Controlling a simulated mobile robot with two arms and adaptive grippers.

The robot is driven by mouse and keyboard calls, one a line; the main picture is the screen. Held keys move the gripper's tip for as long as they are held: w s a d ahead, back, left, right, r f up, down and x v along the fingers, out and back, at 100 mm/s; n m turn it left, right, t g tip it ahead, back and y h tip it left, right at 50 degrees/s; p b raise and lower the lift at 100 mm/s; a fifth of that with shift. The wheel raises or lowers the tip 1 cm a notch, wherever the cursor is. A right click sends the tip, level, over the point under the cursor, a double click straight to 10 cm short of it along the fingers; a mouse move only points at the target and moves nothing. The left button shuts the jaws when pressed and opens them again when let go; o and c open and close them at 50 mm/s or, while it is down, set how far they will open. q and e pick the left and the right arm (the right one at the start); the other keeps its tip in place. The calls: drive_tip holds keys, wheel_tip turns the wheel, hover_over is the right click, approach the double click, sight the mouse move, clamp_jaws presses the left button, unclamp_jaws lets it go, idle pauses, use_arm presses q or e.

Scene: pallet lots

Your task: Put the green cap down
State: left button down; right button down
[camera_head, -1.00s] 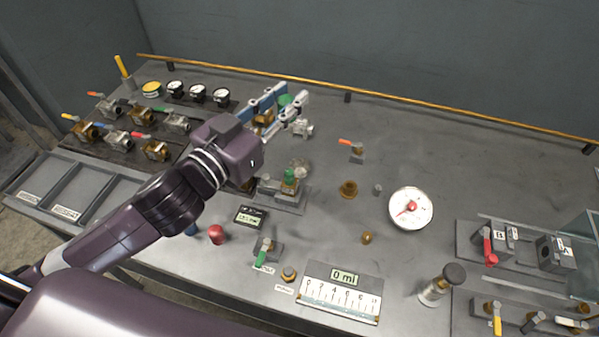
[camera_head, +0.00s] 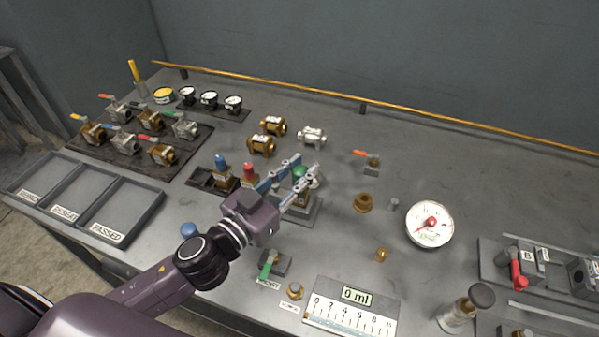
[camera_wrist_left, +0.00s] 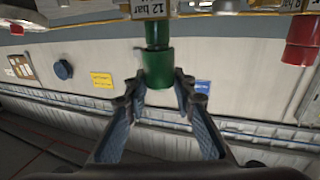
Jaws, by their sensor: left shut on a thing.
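The green cap (camera_head: 300,172) is between the fingers of my left gripper (camera_head: 302,182), which is shut on it. In the left wrist view the green cap (camera_wrist_left: 158,70) sits between the two fingertips (camera_wrist_left: 158,88), in line with a narrower dark green stem (camera_wrist_left: 157,34). That stem belongs to a brass unit (camera_wrist_left: 150,8) with a "12 bar" label. Cap and stem look in contact; I cannot tell how far the cap goes over the stem. In the head view the unit stands on a grey fixture (camera_head: 312,212), mostly behind the gripper. My right gripper is not in view.
A blue-topped unit (camera_head: 222,165) and a red-topped unit (camera_head: 249,172) stand just left of the gripper. Brass fittings (camera_head: 262,145) lie behind. A dial gauge (camera_head: 429,223) and a measuring display (camera_head: 352,308) are to the right. Trays (camera_head: 120,210) line the left front.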

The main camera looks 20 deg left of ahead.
use_arm(q)
drive_tip(key=shift+f, duration=0.2)
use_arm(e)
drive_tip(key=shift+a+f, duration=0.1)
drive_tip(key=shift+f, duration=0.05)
use_arm(q)
drive_tip(key=shift+f+b, duration=0.45)
drive_tip(key=shift+f, duration=0.1)
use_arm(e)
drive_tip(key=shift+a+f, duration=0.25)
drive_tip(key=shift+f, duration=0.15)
use_arm(q)
drive_tip(key=c, duration=1.6)
unclamp_jaws()
drive_tip(key=shift+r, duration=0.15)
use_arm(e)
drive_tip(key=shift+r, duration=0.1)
